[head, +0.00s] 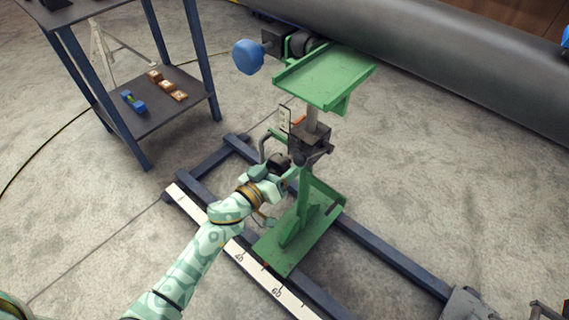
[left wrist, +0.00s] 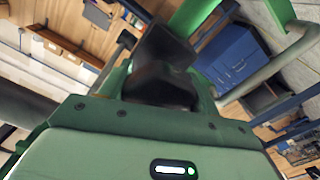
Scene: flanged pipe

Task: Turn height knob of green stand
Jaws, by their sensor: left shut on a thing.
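The green stand (head: 326,78) stands upright on a green foot plate (head: 299,239), with a grey post and a dark clamp block (head: 309,144) below its top plate. My left gripper (head: 282,163) reaches the left side of the stand, just below the dark block. It is shut on a dark part at the stand, which appears to be the height knob. In the left wrist view, dark shapes (left wrist: 158,85) fill the space ahead of the green gripper body, and knob and fingers are hard to tell apart. My right gripper is not in view.
A large grey pipe (head: 450,62) runs behind the stand. A blue knob (head: 249,57) sticks out by the top plate. Dark floor rails (head: 375,243) and a white scale strip (head: 222,241) surround the foot. A shelf table (head: 160,112) stands left; concrete floor is open between.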

